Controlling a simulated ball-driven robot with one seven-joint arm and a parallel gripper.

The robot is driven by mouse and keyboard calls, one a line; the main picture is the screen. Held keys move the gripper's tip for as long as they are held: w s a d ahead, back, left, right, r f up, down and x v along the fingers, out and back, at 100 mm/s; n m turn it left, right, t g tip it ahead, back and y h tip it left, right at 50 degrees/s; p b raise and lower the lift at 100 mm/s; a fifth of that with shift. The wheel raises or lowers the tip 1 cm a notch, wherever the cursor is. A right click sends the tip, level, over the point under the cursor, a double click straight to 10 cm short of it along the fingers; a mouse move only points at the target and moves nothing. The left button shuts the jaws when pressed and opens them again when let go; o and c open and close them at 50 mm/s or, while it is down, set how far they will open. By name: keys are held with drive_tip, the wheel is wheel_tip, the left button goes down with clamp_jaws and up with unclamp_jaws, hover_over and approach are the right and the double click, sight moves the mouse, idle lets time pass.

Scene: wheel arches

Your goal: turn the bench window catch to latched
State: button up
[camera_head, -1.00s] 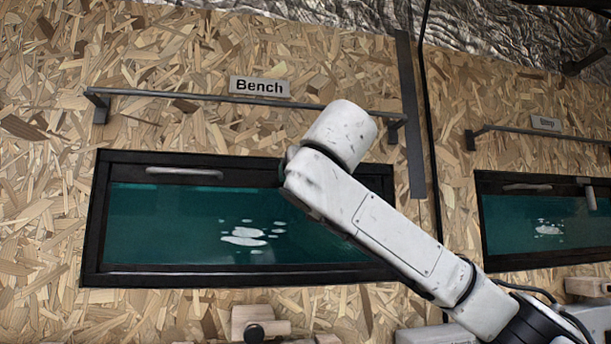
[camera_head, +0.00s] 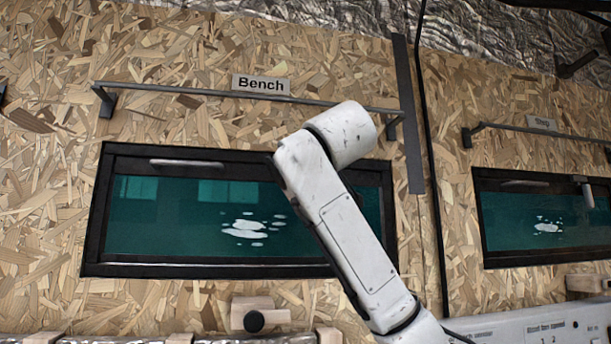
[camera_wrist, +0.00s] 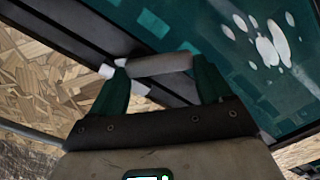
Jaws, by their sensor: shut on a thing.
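The bench window (camera_head: 230,270), with a black frame and teal glass, is under the "Bench" sign in the head view. Its catch is hidden there behind my arm. In the wrist view, the catch (camera_wrist: 160,64) is a light grey bar across the dark window frame, with a paler end at left. My gripper (camera_wrist: 160,72) has its dark green fingers on either side of the bar and is shut on it. The gripper itself is hidden in the head view. I cannot tell from these views whether the catch is latched.
A grey rail (camera_head: 180,91) runs above the bench window, and a pale handle bar (camera_head: 187,163) is on its top frame. A second window (camera_head: 530,262) with its own catch (camera_head: 587,192) is at right. A wooden block with a dark knob (camera_head: 254,318) sits below.

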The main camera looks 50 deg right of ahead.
drive_tip(key=shift+s+d+f+n, duration=0.15)
drive_tip(key=shift+f+n, duration=0.1)
drive_tip(key=shift+n, duration=1.2)
drive_tip(key=shift+s+d+f+n, duration=0.1)
drive_tip(key=shift+d+f+n, duration=0.1)
drive_tip(key=shift+n, duration=1.2)
drive_tip(key=shift+s+d+f+n, duration=0.15)
drive_tip(key=shift+f+n, duration=0.1)
drive_tip(key=shift+n, duration=1.2)
drive_tip(key=o, duration=1)
drive_tip(key=b+v, duration=0.4)
drive_tip(key=v, duration=0.6)
drive_tip(key=shift+s+a, duration=0.25)
drive_tip(key=shift+s, duration=0.05)
drive_tip(key=shift+f, duration=0.1)
